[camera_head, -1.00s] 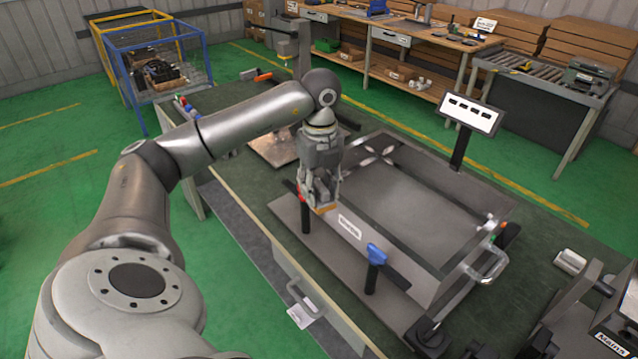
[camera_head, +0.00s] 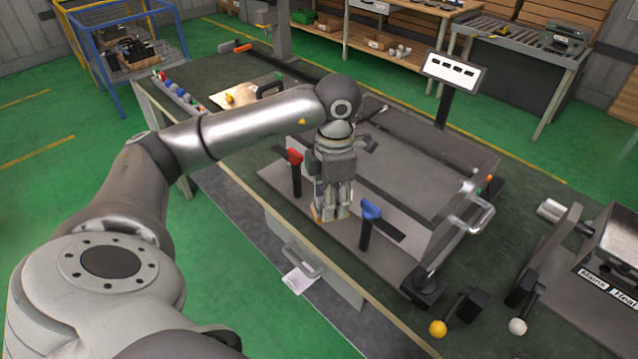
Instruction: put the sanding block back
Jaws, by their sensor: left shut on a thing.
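My left gripper (camera_head: 331,213) is low over the near side of the metal fixture, between the red-handled clamp (camera_head: 295,170) and the blue-handled clamp (camera_head: 367,224). Its fingers point down and are shut on a small orange-tan block, seemingly the sanding block (camera_head: 317,213). Only an edge of the block shows at the fingertips, and I cannot tell whether it touches the fixture plate below. The gripper and wrist hide part of the fixture. My right gripper is not in view.
A tan plate (camera_head: 238,95) and a tray of coloured pieces (camera_head: 178,92) lie at the bench's far left. A sign on a post (camera_head: 453,72) stands behind the fixture. Clamps with a yellow knob (camera_head: 438,328) and a white knob (camera_head: 517,326) are at the near right.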

